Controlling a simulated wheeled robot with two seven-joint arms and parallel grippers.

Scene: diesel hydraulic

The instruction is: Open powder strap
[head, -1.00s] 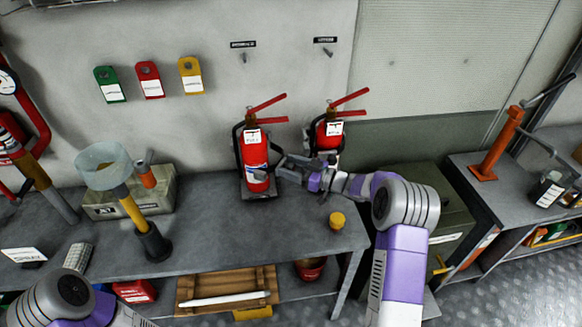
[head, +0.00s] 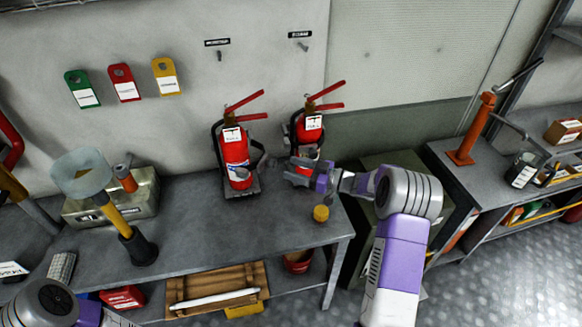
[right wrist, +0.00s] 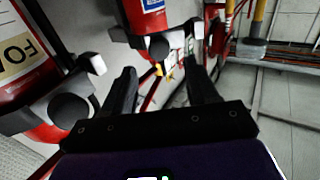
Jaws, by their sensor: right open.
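Two red fire extinguishers stand in black brackets at the back of the grey bench: the left one (head: 236,150) and the right one (head: 307,130). Their text is too small to read in the head view. My right gripper (head: 292,171) is open and empty, pointing left, in front of the right extinguisher's lower part. A grey strap piece (head: 259,157) juts from the left extinguisher's right side, apart from my fingers. In the right wrist view, a large extinguisher labelled "FO..." (right wrist: 25,55) and a second extinguisher (right wrist: 145,18) show with dark strap fittings. My left gripper is out of view.
A small yellow cap-like object (head: 321,213) stands on the bench (head: 200,215) below my right wrist. A yellow-handled tool (head: 125,217) and a box (head: 140,196) are at left. Green, red and yellow tags hang on the wall.

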